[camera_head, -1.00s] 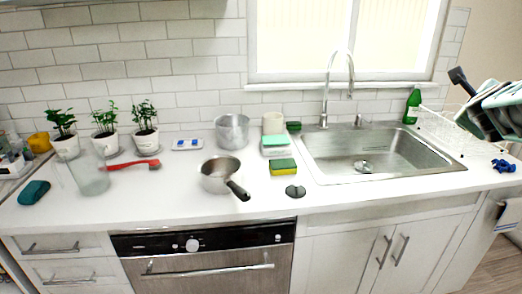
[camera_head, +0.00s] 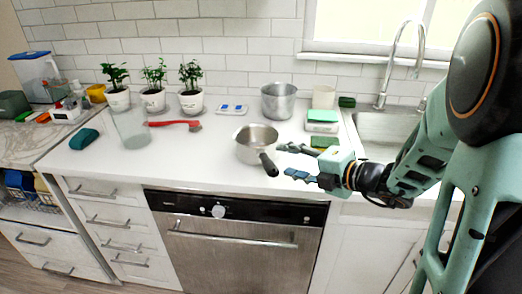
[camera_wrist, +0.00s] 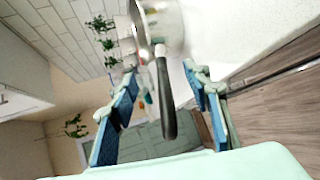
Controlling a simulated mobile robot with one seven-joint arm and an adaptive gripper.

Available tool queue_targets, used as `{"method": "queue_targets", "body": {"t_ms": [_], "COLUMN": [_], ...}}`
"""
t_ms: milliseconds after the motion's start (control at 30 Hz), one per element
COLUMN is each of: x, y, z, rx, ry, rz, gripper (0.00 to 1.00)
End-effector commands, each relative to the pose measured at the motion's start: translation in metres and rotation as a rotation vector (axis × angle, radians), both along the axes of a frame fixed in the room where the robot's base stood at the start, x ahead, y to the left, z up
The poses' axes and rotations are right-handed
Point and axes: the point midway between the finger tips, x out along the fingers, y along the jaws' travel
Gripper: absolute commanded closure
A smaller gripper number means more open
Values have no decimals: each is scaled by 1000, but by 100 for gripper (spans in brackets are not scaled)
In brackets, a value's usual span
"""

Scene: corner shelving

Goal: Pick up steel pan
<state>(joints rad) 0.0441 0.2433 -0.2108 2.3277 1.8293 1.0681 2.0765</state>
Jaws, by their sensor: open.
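The steel pan (camera_head: 252,151) stands on the white counter, its black handle (camera_head: 269,166) pointing toward the front edge. In the wrist view the pan (camera_wrist: 166,28) is at the top, with its black handle (camera_wrist: 166,105) running down between the two blue-padded fingers. My gripper (camera_head: 281,160) is open, just right of the handle in the head view, its fingers spread and pointing left. The wrist view also shows my gripper (camera_wrist: 160,74) with space on both sides of the handle. No contact can be made out.
A steel pot (camera_head: 278,103) stands behind the pan. A red brush (camera_head: 178,124), a clear glass (camera_head: 131,128) and several potted plants (camera_head: 154,99) are to the left. A green-lidded container (camera_head: 322,120) and the sink (camera_head: 378,128) are to the right.

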Motion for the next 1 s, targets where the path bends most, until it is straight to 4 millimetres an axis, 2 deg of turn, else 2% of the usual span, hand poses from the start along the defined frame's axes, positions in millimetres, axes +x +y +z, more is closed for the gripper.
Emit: {"method": "queue_targets", "body": {"t_ms": [200,433,700,1000], "x": [22,34,61,66], "y": [25,37,61,65], "z": [-14,-20,-33,-35], "rx": [-3,-5,-7,-9], "ry": [0,-1,-3,-3], "rz": [5,3,3,1], "gripper": [55,55,55,55]}}
